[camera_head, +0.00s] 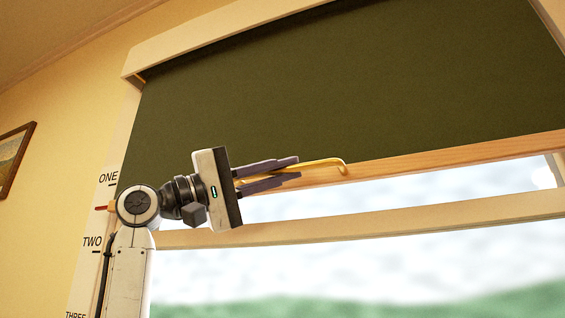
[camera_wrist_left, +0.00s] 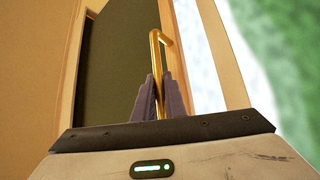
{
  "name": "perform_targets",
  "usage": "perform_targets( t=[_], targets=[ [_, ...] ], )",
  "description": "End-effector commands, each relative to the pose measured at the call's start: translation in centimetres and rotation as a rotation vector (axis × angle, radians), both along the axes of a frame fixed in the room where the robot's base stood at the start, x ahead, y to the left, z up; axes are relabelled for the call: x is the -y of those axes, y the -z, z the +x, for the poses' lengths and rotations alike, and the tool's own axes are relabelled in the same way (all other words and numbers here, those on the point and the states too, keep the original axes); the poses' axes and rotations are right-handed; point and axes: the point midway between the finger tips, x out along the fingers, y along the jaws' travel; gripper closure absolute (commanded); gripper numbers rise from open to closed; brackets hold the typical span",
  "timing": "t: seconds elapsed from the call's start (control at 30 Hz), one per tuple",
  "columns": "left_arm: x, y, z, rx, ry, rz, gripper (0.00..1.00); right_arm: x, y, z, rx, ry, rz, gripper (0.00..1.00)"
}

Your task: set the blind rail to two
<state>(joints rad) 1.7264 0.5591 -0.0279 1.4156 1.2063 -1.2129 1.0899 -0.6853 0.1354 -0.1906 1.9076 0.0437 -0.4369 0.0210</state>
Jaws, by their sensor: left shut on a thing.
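A dark green blind (camera_head: 350,85) hangs in the window, with a pale wooden rail (camera_head: 450,158) along its lower edge. A brass hooked rod (camera_head: 335,163) shows in front of the rail. My left gripper (camera_head: 292,168) is shut on this rod, which also shows between the fingers in the left wrist view (camera_wrist_left: 156,50). On the left window post are the marks ONE (camera_head: 108,178), TWO (camera_head: 92,242) and THREE (camera_head: 76,315). A small red pointer (camera_head: 101,208) sits between ONE and TWO. My arm hides the rail's left end. My right gripper is not in view.
A pale window crossbar (camera_head: 400,217) runs below the rail, with glass and a blurred outdoor view behind. A framed picture (camera_head: 13,155) hangs on the yellow wall at the left. The space to the right of my gripper is clear.

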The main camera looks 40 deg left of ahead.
Motion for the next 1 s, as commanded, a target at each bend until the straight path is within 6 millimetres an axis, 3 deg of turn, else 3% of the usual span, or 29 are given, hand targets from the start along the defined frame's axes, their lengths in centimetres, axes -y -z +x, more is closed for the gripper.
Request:
perform_targets(
  t=[0.03,0.1,0.4,0.6,0.97,1.0],
  targets=[
    [0.0,2.8,0.1,-0.003,-0.002,0.002,1.0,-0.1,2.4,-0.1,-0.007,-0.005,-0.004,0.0],
    [0.0,4.7,0.1,-0.001,-0.002,0.003,1.0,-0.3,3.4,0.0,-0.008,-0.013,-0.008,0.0],
    [0.0,10.2,0.0,-0.002,-0.001,0.001,1.0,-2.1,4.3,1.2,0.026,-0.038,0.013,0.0],
    [0.0,11.5,0.0,-0.002,0.0,0.0,1.0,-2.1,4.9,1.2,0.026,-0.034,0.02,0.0],
    [0.0,11.5,0.0,-0.001,0.0,0.001,1.0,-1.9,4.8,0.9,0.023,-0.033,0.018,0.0],
    [0.0,11.5,0.0,-0.001,0.0,0.001,0.88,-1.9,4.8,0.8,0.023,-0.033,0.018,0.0]
  ],
)
